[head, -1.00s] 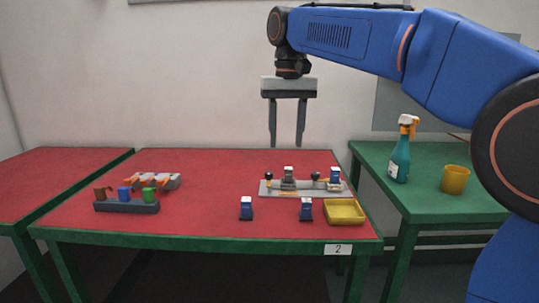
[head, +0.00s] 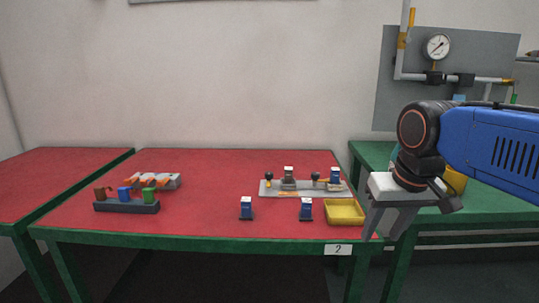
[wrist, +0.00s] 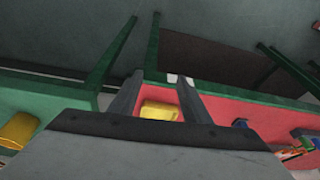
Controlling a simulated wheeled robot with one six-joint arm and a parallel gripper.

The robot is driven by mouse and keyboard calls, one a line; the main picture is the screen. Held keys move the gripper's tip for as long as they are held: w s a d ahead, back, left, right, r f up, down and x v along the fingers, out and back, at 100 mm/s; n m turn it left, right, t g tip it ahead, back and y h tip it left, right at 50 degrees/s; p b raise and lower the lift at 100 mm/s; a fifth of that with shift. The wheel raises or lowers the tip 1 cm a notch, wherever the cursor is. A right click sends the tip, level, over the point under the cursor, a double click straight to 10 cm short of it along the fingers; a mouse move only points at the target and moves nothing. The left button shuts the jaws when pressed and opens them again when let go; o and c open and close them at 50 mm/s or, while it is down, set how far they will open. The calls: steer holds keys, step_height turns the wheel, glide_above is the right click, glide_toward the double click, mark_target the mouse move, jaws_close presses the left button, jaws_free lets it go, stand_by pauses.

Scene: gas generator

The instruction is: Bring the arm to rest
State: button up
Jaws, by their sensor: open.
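My gripper (head: 378,236) is in the head view at the right, in front of the right front corner of the red table (head: 200,215). Its fingers point down and stand apart, with nothing between them. My blue arm reaches in from the right edge. In the wrist view the two fingers of my gripper (wrist: 155,92) are apart, and the yellow tray (wrist: 160,110) shows beyond them. In the head view the yellow tray (head: 344,211) lies on the table just left of the gripper.
Two small blue-and-white blocks (head: 246,208) (head: 306,209) stand near the table's front. A grey fixture (head: 300,190) and a dark rack with coloured pieces (head: 127,206) are behind and left. A green table (head: 460,210) stands right, below a wall gauge (head: 437,47).

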steer(key=s+d+f, duration=0.2)
steer(key=s+f, duration=0.3)
steer(key=f, duration=0.1)
steer(key=s+d+f+t, duration=0.1)
steer(key=s+d+f, duration=0.1)
steer(key=s+f, duration=0.3)
step_height(320, 180, down, 2)
steer(key=shift+s+d+f+m+h, duration=0.1)
steer(key=shift+s+d+m+h, duration=0.05)
steer(key=shift+d+m+h, duration=0.2)
